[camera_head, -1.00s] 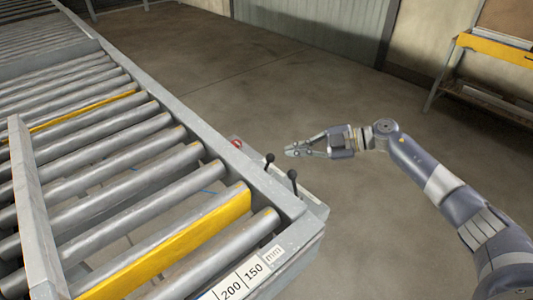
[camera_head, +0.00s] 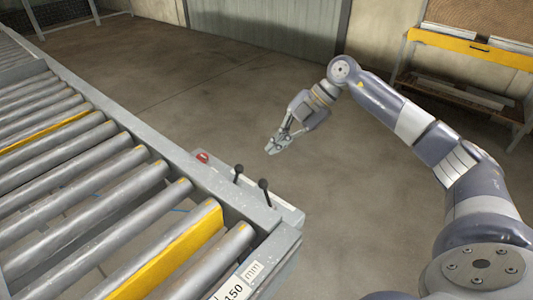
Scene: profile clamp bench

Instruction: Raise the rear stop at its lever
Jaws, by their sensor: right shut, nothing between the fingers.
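Two black-knobbed levers stand on the conveyor's right side rail: one farther back (camera_head: 238,172) and one nearer (camera_head: 264,188). I cannot tell which stop each one works. A yellow stop bar (camera_head: 178,255) stands well above the rollers near the front end. A second yellow bar (camera_head: 42,132), farther back, shows only as a thin strip between the rollers. My right gripper (camera_head: 272,149) is shut and empty, pointing down and left beyond the levers, apart from both in the picture. My left gripper is out of view.
The roller conveyor (camera_head: 105,190) fills the left side. A red button (camera_head: 202,157) sits on a box beside the rail. A white scale (camera_head: 240,286) marks the front end. A yellow-edged rack (camera_head: 460,45) stands at the back right. The floor between is clear.

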